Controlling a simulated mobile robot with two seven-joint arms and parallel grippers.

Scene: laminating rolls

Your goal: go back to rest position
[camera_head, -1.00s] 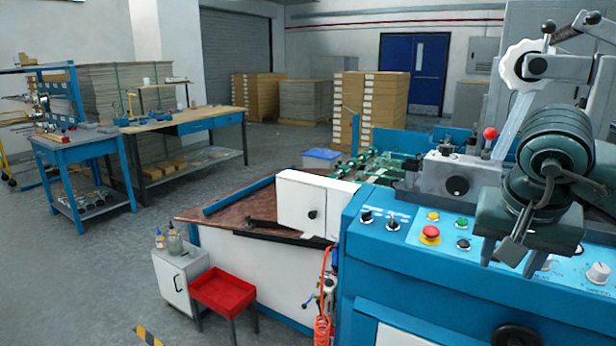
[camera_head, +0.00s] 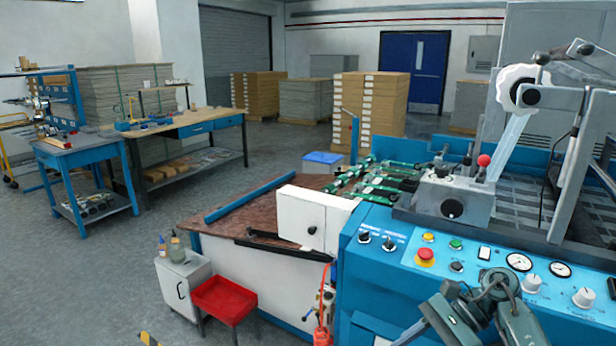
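My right arm reaches in at the bottom right, in front of the laminating machine's blue control panel (camera_head: 400,262). My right gripper (camera_head: 438,318) is low at the bottom edge, before the machine's blue front. It is partly cut off, and its fingers are too unclear to tell whether they are open or shut. I see nothing held in it. My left arm and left gripper are out of view.
The laminating machine fills the right side, with a red emergency button (camera_head: 425,256) and a red-knobbed lever (camera_head: 483,160). Open floor (camera_head: 90,270) lies farther left.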

